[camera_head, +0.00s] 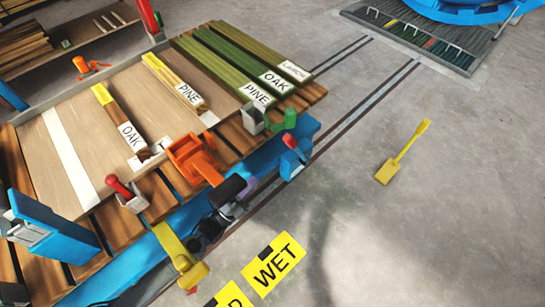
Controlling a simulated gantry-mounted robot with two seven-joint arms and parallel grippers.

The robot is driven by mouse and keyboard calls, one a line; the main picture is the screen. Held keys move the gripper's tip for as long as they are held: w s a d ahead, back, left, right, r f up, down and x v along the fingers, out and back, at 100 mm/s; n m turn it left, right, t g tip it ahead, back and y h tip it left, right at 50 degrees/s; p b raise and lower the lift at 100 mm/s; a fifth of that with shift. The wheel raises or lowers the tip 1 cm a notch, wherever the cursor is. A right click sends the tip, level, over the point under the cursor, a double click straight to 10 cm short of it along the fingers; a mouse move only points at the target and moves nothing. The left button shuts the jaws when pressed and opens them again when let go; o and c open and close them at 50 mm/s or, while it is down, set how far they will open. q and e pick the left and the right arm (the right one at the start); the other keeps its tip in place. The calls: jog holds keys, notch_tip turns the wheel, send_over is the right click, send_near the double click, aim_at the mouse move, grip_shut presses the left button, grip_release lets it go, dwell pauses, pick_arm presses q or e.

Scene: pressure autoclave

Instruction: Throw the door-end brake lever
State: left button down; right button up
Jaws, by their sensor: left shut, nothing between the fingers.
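A short lever with a red grip (290,141) stands in a blue bracket (292,166) at the side of the loaded bogie, towards the end where the rails run to the blue round vessel. I take it for the door-end brake lever. My left gripper (238,191) shows as a dark hand beside the bogie's blue side rail, near an orange bracket. It is shut and empty, left of and below the red-gripped lever in the picture, and apart from it. Its fingertips are small and partly hidden. My right gripper is not seen.
Labelled timber boards lie on the wooden deck (85,115). Another red-gripped lever (120,187) and a yellow lever (165,242) are nearer. A yellow paddle-like tool (400,155) lies on the open floor at right. A yellow WET sign (273,266) lies in front.

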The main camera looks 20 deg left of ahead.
pick_arm(q)
jog(key=b+x, duration=0.5)
jog(key=x, duration=0.8)
jog(key=shift+w+b, duration=0.25)
jog(key=shift+b, duration=0.05)
jog(key=shift+r, duration=0.15)
